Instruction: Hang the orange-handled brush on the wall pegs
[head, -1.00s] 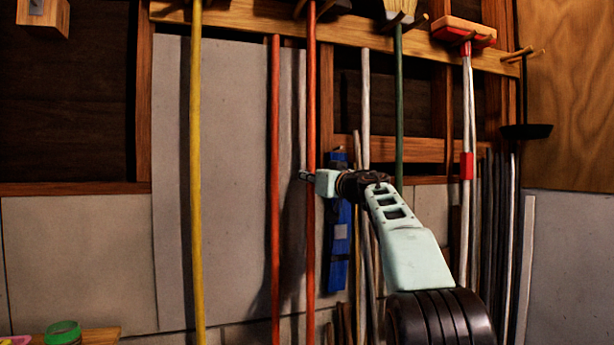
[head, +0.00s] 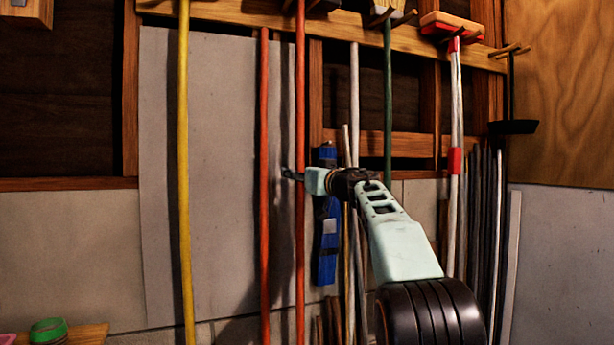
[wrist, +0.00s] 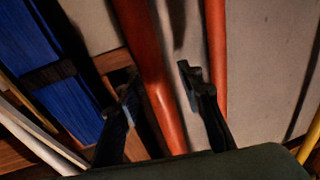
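Two upright orange handles show in the head view. One (head: 300,110) runs up past the top edge, and the other (head: 264,120) ends just below the wooden rail. Their brush heads are not clearly seen. My gripper (head: 292,174) is at the mid-height of the right-hand orange handle. In the wrist view its two dark fingers (wrist: 158,78) are apart, with the nearer orange handle (wrist: 153,75) between them; contact cannot be told. The other orange handle (wrist: 216,55) is beyond the right finger. Wooden wall pegs (head: 511,51) stick out from the rail.
A yellow handle (head: 183,170) stands at left and a green one (head: 387,100) at right. A blue item (head: 327,240) and several pale poles stand behind my arm. A brush with a red-orange head (head: 455,24) hangs at right.

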